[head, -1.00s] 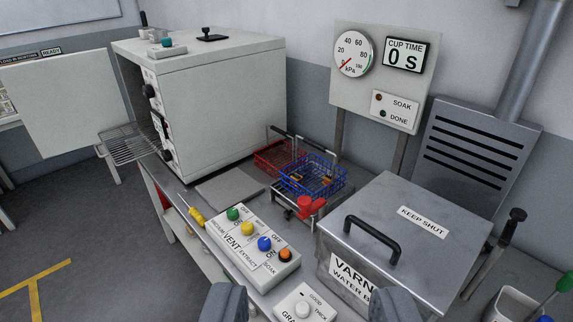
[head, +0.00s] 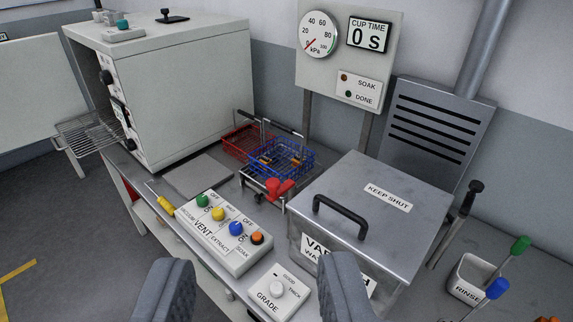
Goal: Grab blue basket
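The blue basket (head: 294,158) is a wire basket at the back of the bench, beside the red wire basket (head: 238,143) and left of the steel box. Small orange and dark items show inside or behind its mesh. A dark handle bar rises above the baskets. My gripper (head: 255,290) shows at the bottom edge as two grey fingers spread wide apart. It is open, with nothing between the fingers, and well in front of the basket.
A lidded steel box (head: 385,215) marked KEEP SHUT stands right of the basket. A button panel (head: 222,232) and a GRADE knob box (head: 278,292) lie in front. A red-knobbed fitting (head: 277,188) stands just before the basket. A large oven (head: 175,85) is behind left.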

